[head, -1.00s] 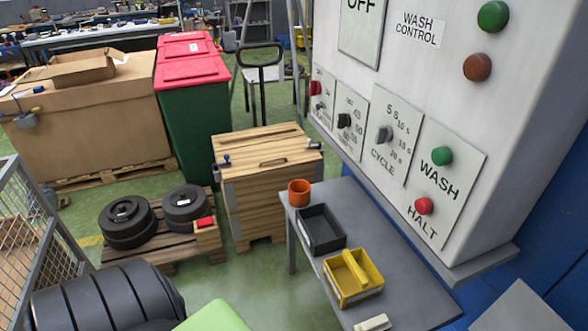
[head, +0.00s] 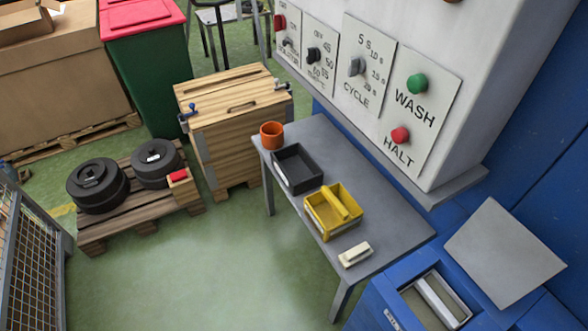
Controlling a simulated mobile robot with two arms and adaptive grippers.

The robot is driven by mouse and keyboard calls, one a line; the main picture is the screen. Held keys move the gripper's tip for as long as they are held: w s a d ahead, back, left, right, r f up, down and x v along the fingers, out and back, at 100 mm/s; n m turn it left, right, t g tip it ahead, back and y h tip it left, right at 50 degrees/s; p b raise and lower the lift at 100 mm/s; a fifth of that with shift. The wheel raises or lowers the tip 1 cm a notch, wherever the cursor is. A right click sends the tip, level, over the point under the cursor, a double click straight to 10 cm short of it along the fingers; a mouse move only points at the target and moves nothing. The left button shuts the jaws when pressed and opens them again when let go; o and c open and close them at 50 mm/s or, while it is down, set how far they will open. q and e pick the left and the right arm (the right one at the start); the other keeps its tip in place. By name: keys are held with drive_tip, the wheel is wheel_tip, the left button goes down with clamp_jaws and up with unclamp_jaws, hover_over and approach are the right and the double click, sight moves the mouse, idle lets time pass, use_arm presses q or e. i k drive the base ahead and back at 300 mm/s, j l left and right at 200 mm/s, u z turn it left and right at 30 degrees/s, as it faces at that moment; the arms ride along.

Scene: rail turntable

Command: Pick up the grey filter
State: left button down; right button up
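A light grey bar-shaped piece (head: 441,299) lies in the open top of a blue cabinet (head: 385,302) at the lower right of the head view. It may be the grey filter, but I cannot tell for sure. On the grey table (head: 388,208) stand a dark grey open bin (head: 298,169) and a yellow bin (head: 334,211) with a yellow bar across it. A small cream block (head: 355,254) lies near the table's front end. Neither of my grippers shows.
An orange cup (head: 271,135) stands at the table's far end. A white control panel (head: 440,90) overhangs the table's right side. A wooden crate (head: 235,130), a pallet with black discs (head: 140,205) and a wire cage (head: 30,255) stand left. Green floor (head: 210,270) between is clear.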

sight(436, 306)
drive_tip(key=z, duration=1.55)
drive_tip(key=j+z, duration=0.8)
drive_tip(key=l, duration=0.1)
